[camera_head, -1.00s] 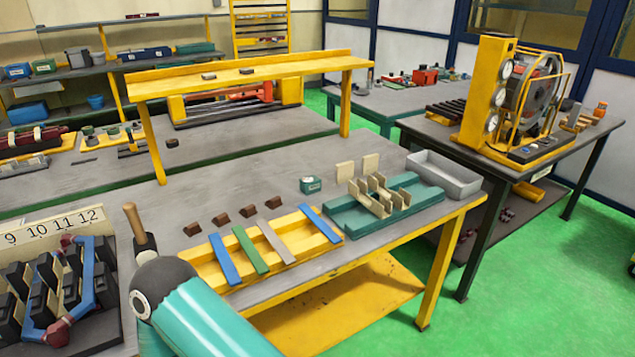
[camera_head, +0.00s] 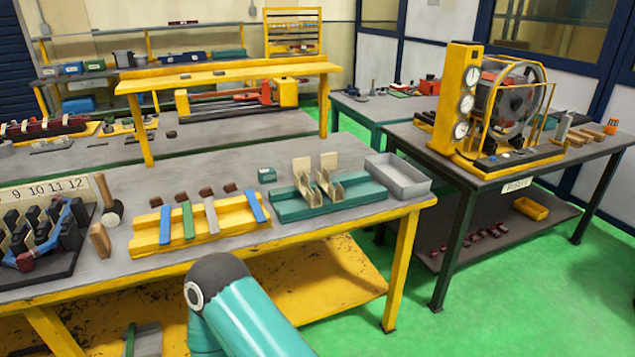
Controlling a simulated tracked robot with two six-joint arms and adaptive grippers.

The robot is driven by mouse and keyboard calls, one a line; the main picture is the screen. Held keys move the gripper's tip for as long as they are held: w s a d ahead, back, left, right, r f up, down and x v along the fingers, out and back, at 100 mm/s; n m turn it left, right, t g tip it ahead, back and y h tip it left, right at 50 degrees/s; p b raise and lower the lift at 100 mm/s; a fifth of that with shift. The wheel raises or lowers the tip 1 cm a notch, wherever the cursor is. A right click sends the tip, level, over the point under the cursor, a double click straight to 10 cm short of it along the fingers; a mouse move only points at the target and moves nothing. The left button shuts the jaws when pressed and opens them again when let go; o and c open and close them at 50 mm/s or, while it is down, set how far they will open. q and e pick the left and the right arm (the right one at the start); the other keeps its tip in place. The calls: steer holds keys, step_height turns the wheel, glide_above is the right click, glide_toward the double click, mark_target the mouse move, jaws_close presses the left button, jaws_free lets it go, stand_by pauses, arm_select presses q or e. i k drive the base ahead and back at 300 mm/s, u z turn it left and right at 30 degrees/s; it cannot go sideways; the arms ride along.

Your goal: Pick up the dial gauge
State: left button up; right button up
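I cannot single out a loose dial gauge with certainty. Several round white dials (camera_head: 464,103) sit one above another on the front of a yellow upright on the right-hand workbench. A teal arm link of mine with a dark rounded joint shows at the bottom centre, in front of the near bench. Neither gripper shows, so what they hold is hidden.
The near bench (camera_head: 150,272) carries a yellow tray (camera_head: 232,221) with coloured strips, a teal fixture (camera_head: 290,208), a grey bin (camera_head: 398,178), a mallet (camera_head: 109,201) and a numbered rack at left. A wheel machine (camera_head: 512,104) stands on the right bench. Green floor (camera_head: 395,270) is open between benches.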

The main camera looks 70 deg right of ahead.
mark_target(266, 176)
steer(key=k, duration=0.85)
steer(key=z, duration=1)
steer(key=i, duration=1)
